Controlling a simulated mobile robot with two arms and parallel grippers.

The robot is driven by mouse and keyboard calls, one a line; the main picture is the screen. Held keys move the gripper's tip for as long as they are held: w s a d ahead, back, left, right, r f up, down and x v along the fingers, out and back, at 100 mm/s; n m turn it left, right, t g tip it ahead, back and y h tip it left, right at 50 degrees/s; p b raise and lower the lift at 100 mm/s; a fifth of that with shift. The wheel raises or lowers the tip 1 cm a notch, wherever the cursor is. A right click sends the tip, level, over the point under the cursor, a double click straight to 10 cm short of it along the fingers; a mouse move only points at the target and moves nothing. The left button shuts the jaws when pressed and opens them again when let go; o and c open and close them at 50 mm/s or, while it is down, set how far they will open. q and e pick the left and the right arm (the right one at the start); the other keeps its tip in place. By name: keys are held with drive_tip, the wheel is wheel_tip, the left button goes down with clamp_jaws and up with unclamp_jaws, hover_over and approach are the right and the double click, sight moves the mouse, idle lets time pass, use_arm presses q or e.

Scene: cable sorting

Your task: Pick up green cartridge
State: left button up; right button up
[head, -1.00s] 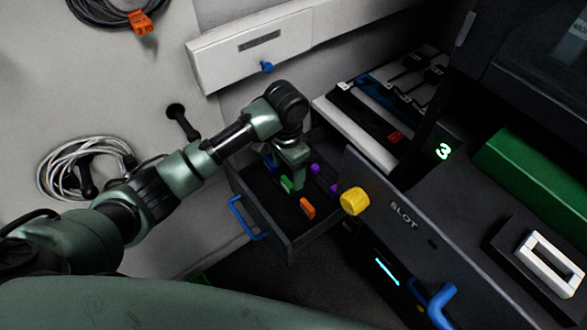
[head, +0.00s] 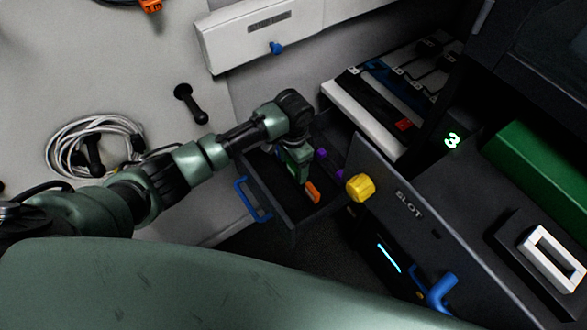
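My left gripper (head: 303,179) points down into the open dark drawer (head: 280,215), among the small cartridges. An orange cartridge (head: 313,192) lies just to the right of and below its fingertips. Two purple cartridges (head: 321,155) are farther right in the drawer. Whether the fingers are open or shut is too small and hidden to tell. My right gripper is not in view.
The drawer has a blue handle (head: 252,200). A white drawer front with a blue knob (head: 277,48) is above. Coiled cable (head: 95,145) hangs on the left wall.

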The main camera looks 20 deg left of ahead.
sight(293, 165)
use_arm(q)
drive_tip(key=c, duration=1.2)
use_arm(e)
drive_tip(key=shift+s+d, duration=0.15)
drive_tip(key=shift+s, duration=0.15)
use_arm(q)
drive_tip(key=shift+r, duration=0.15)
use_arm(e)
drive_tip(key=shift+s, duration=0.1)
